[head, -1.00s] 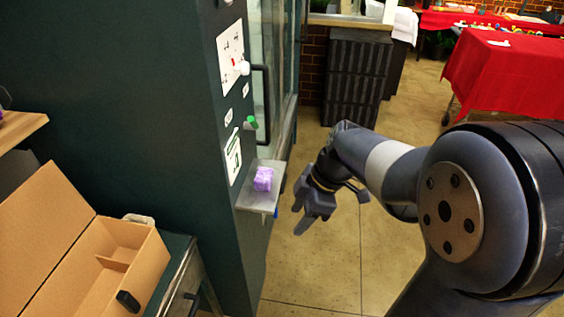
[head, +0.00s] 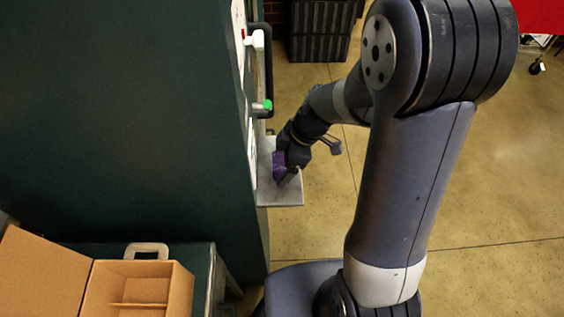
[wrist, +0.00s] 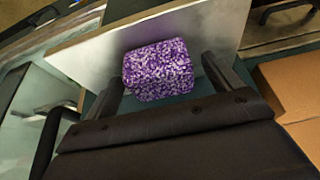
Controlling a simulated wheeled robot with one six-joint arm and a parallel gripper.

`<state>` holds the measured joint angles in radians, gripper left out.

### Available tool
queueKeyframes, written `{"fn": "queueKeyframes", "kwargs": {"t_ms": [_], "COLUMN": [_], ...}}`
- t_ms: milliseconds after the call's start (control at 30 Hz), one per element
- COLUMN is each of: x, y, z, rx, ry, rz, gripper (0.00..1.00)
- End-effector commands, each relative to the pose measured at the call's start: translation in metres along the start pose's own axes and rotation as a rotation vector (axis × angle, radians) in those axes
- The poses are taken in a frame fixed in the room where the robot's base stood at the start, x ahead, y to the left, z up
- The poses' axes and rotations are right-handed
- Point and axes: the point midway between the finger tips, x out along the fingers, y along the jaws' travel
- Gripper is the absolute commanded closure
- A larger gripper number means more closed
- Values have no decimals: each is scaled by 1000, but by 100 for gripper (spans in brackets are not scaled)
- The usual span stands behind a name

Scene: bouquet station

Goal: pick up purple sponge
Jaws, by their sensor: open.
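The purple sponge (head: 277,163), a speckled purple and white block, sits on a small grey shelf (head: 283,194) fixed to the side of the dark green cabinet. In the wrist view the sponge (wrist: 158,70) lies between the two fingers of my gripper (wrist: 163,80), with a gap on each side, wider on the right. My gripper is open. In the head view my gripper (head: 287,172) is at the shelf and partly covers the sponge.
The dark green cabinet (head: 120,120) stands left of the shelf, with a black handle (head: 268,70) above it. An open cardboard box (head: 140,285) is at the lower left, with a cardboard panel (head: 40,275) beside it.

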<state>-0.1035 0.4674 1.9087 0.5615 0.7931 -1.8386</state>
Motion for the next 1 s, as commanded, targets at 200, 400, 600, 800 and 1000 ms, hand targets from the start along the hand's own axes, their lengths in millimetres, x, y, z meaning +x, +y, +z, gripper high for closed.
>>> {"fn": "queueKeyframes", "kwargs": {"t_ms": [200,400,600,800,1000], "x": [4,4,4,4,4], "y": [0,0,0,0,0], "z": [0,0,0,0,0], "rx": [0,0,0,0,0], "ry": [0,0,0,0,0], "rz": [2,1,1,2,2], "gripper": [13,22,38,54,61]}}
